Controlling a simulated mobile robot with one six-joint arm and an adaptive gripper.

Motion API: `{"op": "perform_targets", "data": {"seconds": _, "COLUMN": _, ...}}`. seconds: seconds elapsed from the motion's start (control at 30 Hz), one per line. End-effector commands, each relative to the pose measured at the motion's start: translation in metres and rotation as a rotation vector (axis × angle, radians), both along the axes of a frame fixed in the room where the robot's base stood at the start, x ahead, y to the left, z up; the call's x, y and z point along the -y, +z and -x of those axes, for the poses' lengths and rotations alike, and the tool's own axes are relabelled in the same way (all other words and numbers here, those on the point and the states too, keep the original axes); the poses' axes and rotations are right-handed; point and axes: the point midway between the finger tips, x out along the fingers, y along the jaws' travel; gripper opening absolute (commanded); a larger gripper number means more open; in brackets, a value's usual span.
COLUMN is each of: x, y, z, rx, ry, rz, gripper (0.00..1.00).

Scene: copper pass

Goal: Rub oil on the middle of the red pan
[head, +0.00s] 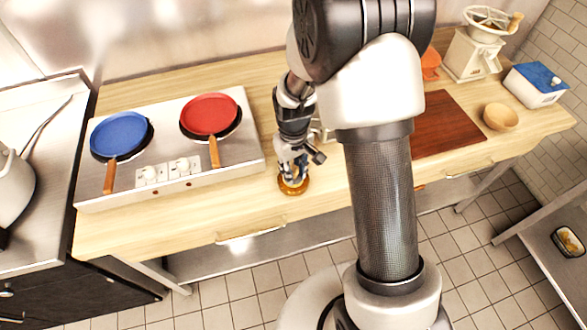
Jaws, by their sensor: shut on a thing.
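The red pan (209,114) sits on the right burner of the two-burner stove (235,167), with its wooden handle (214,153) toward the front. My gripper (292,172) points down at a small round amber dish (293,189) near the table's front edge, right of the stove. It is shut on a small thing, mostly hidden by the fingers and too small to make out. Its lower end is at or just over the dish; I cannot tell if it touches. The middle of the red pan is bare to view.
A blue pan (121,134) sits on the left burner. My arm hides part of the table (330,192). Right of it are a brown board (440,128), a wooden bowl (500,117), a grinder (472,55) and a blue-and-white box (535,86).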

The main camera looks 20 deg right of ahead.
Motion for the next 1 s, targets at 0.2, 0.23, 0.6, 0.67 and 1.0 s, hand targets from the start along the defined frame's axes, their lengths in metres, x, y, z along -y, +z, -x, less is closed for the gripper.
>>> {"op": "perform_targets", "data": {"seconds": 0.2, "x": 0.0, "y": -0.001, "z": 0.001, "rx": -0.002, "ry": 0.0, "rz": 0.001, "gripper": 0.04}}
{"op": "perform_targets", "data": {"seconds": 0.23, "x": 0.0, "y": -0.002, "z": 0.001, "rx": -0.002, "ry": 0.0, "rz": 0.0, "gripper": 0.04}}
{"op": "perform_targets", "data": {"seconds": 0.6, "x": 0.0, "y": 0.003, "z": 0.001, "rx": -0.003, "ry": 0.0, "rz": 0.0, "gripper": 0.04}}
{"op": "perform_targets", "data": {"seconds": 0.67, "x": 0.0, "y": 0.008, "z": 0.001, "rx": -0.002, "ry": 0.0, "rz": 0.0, "gripper": 0.04}}
{"op": "perform_targets", "data": {"seconds": 1.0, "x": 0.0, "y": 0.037, "z": 0.0, "rx": -0.001, "ry": 0.0, "rz": 0.0, "gripper": 0.04}}
